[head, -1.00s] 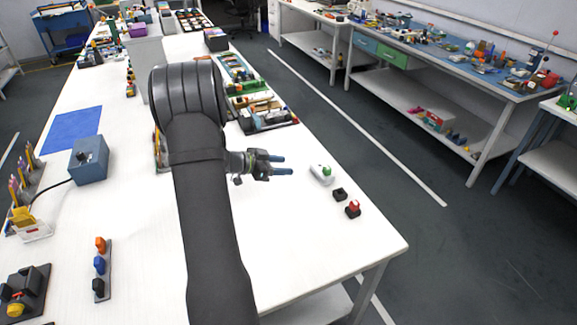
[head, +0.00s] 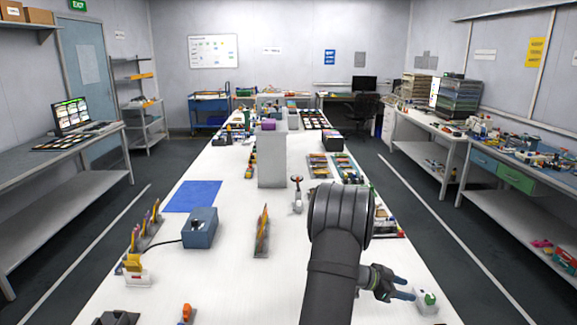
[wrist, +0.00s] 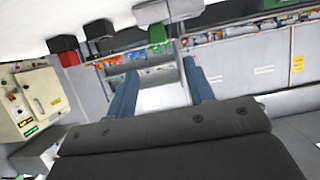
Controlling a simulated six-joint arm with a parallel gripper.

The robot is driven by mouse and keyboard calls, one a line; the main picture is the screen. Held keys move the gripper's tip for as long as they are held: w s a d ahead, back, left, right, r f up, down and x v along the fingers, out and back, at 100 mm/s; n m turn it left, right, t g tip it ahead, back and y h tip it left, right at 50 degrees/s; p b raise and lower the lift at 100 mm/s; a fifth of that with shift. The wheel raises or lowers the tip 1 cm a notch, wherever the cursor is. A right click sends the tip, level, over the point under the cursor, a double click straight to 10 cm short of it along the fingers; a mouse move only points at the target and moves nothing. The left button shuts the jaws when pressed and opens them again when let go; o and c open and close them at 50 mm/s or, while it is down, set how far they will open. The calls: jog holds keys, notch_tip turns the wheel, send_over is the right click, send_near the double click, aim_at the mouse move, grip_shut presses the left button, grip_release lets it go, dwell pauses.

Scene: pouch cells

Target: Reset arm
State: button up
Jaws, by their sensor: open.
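My gripper (head: 408,288) is at the right of the head view, over the near right part of the table (head: 210,285). Its blue fingers are apart with nothing between them, and they also show open in the wrist view (wrist: 161,88). A white item with a green top (head: 427,301) stands right beside the fingertips in the head view. I cannot tell whether they touch it. My dark arm comes up from the bottom of the head view and hides part of the table.
A blue box (head: 200,230) with a cable, a blue mat (head: 193,196), an upright rack (head: 262,236) and a grey block (head: 271,160) stand on the table. In the tilted wrist view, a red-and-black item (wrist: 64,50) and a black item (wrist: 100,31) show at the table edge.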

aim_at(430, 296)
jog(key=x, duration=0.9)
jog(key=shift+d, duration=0.25)
jog(key=shift+r, duration=0.1)
jog(key=shift+a, duration=0.15)
jog(key=v, duration=1.7)
jog(key=x, duration=1.7)
jog(key=shift+d, duration=0.25)
notch_tip(430, 296, up, 4)
jog(key=shift+a, duration=0.1)
jog(key=shift+r, duration=0.45)
